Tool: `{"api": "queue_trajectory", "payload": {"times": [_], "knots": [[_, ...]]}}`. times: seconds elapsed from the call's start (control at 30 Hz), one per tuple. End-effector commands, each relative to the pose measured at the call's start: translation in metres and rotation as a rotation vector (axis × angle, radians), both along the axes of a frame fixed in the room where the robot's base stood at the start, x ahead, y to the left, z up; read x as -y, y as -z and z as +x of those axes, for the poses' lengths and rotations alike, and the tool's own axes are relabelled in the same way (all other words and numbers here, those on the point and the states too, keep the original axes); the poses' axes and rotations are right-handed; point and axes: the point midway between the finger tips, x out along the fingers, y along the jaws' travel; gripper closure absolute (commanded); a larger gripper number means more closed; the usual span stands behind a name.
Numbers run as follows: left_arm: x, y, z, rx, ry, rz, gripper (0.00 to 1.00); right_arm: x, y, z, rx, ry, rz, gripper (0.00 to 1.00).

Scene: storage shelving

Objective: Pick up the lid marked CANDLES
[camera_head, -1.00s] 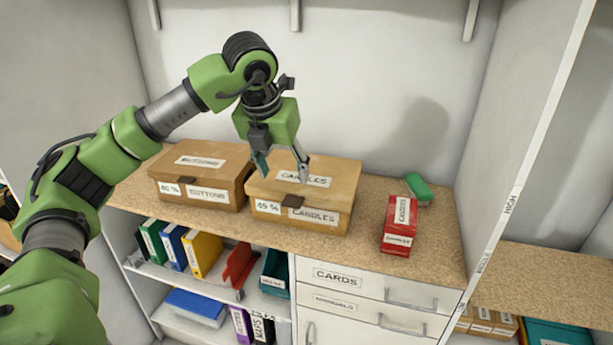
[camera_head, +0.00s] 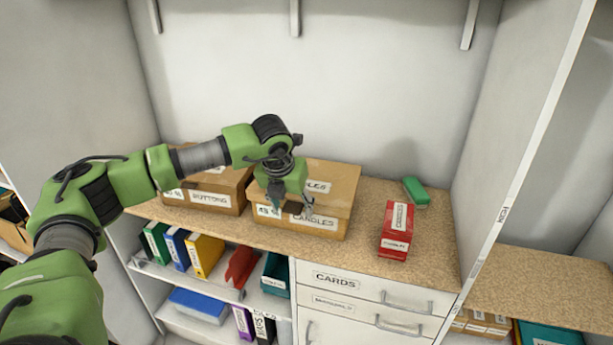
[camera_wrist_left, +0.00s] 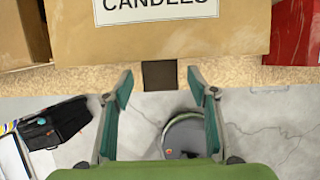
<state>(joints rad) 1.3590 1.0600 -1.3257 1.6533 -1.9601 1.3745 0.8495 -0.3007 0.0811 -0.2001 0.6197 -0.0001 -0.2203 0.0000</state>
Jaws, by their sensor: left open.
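The lid marked CANDLES (camera_head: 338,182) is brown and sits closed on its cardboard box (camera_head: 336,233) on the shelf top. Its label is partly hidden by my left gripper in the head view. The lid (camera_wrist_left: 80,35) fills the top of the left wrist view. A dark brown tab (camera_wrist_left: 159,75) sticks out from its front edge. My left gripper (camera_head: 291,206) is open and empty at the front of the box. In the left wrist view its fingertips (camera_wrist_left: 160,86) stand on either side of the tab, apart from it. My right gripper is out of view.
A BUTTONS box (camera_head: 228,182) stands close on the left. A red box (camera_head: 397,230) and a green item (camera_head: 416,190) stand to the right, with bare shelf top (camera_head: 365,215) between. Drawers (camera_head: 345,282) and binders (camera_head: 205,255) are below.

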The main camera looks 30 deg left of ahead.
Motion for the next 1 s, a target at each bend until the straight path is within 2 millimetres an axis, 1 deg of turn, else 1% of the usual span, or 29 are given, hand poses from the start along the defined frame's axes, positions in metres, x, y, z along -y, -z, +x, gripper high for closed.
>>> {"api": "queue_trajectory", "payload": {"times": [0.1,0.27,0.3,0.33,0.43,0.47,0.83,1.0], "knots": [[-0.001,0.005,0.002,0.000,0.000,0.001,0.47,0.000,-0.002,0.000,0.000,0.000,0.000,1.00],[-0.001,0.006,0.002,0.001,0.000,0.001,0.47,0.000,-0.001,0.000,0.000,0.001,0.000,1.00],[-0.001,0.006,0.002,0.001,0.000,0.000,0.52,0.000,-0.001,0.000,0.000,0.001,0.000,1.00],[-0.001,0.005,0.002,0.001,0.000,0.000,0.60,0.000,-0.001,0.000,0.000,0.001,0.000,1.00],[-0.001,0.005,0.002,0.000,0.000,0.000,0.86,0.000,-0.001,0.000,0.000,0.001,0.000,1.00],[-0.001,0.005,0.002,0.001,0.000,0.001,0.90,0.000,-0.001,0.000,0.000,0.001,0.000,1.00],[-0.001,0.003,0.002,0.002,-0.001,0.000,0.90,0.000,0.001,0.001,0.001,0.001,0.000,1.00],[0.000,-0.008,0.003,0.005,0.001,-0.001,0.90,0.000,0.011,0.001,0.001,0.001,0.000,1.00]]}}
